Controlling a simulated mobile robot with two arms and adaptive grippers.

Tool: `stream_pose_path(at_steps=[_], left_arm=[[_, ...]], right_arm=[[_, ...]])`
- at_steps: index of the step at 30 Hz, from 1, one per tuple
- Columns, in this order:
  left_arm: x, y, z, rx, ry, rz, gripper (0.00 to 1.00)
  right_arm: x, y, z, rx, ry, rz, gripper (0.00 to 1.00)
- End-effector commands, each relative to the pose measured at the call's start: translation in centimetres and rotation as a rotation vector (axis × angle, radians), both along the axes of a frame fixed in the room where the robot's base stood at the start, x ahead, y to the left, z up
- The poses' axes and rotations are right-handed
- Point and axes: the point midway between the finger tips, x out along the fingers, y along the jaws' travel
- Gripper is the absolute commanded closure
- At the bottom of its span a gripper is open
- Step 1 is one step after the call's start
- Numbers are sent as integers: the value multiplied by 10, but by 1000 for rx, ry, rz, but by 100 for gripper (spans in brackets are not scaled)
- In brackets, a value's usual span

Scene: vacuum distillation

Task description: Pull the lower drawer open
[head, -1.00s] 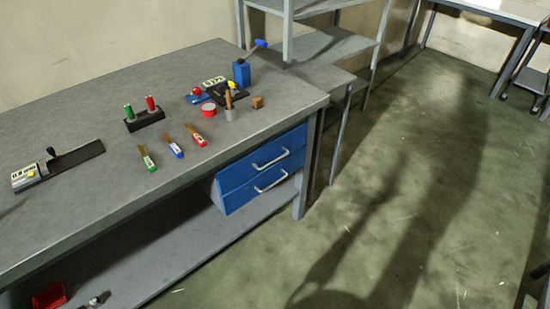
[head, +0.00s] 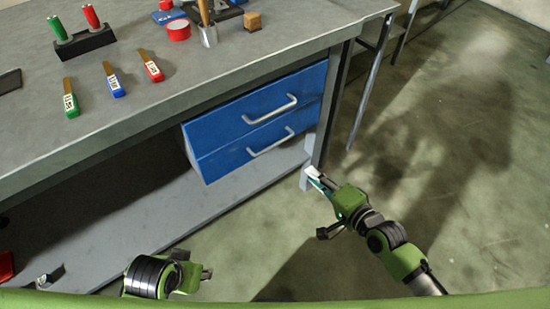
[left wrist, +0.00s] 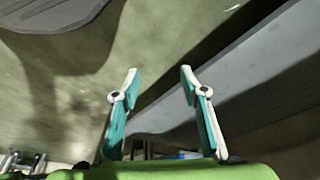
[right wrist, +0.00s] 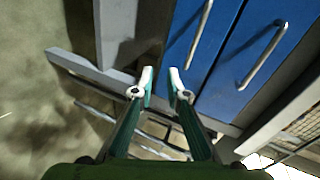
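The lower drawer (head: 228,162) is the bottom blue front under the bench, shut, with a silver bar handle (head: 270,143). In the right wrist view the lower drawer (right wrist: 188,22) is the left blue panel, with its handle (right wrist: 201,32) ahead of my fingertips. The upper drawer (head: 225,122) is also shut. My right gripper (head: 315,176) is in front of and right of the drawers, near the bench leg. The right wrist view shows its fingers (right wrist: 162,76) slightly apart, with nothing between them. My left gripper (left wrist: 160,78) is open and empty near the lower shelf; its fingers are unclear in the head view.
A bench leg (head: 318,135) stands just right of the drawers. The grey lower shelf (head: 180,215) runs beneath them. The floor (head: 430,180) right of the bench is clear.

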Motion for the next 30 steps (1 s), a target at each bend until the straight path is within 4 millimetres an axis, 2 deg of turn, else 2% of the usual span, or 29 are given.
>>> stream_pose_path(at_steps=[3,7,11,17,19,30], left_arm=[[-6,1,15,0,-18,1,60],[-11,2,29,-1,-23,2,60],[-12,2,31,-1,-24,2,60],[-6,1,24,-5,-44,0,60],[-1,-1,22,-10,-67,-1,60],[75,-24,51,-77,-388,-27,60]], right_arm=[[-3,20,24,120,-14,26,86],[-6,30,41,186,-13,41,86],[0,37,44,203,-12,44,86],[29,58,37,203,-15,43,86],[41,67,34,202,-15,44,86],[80,95,23,199,-14,43,86]])
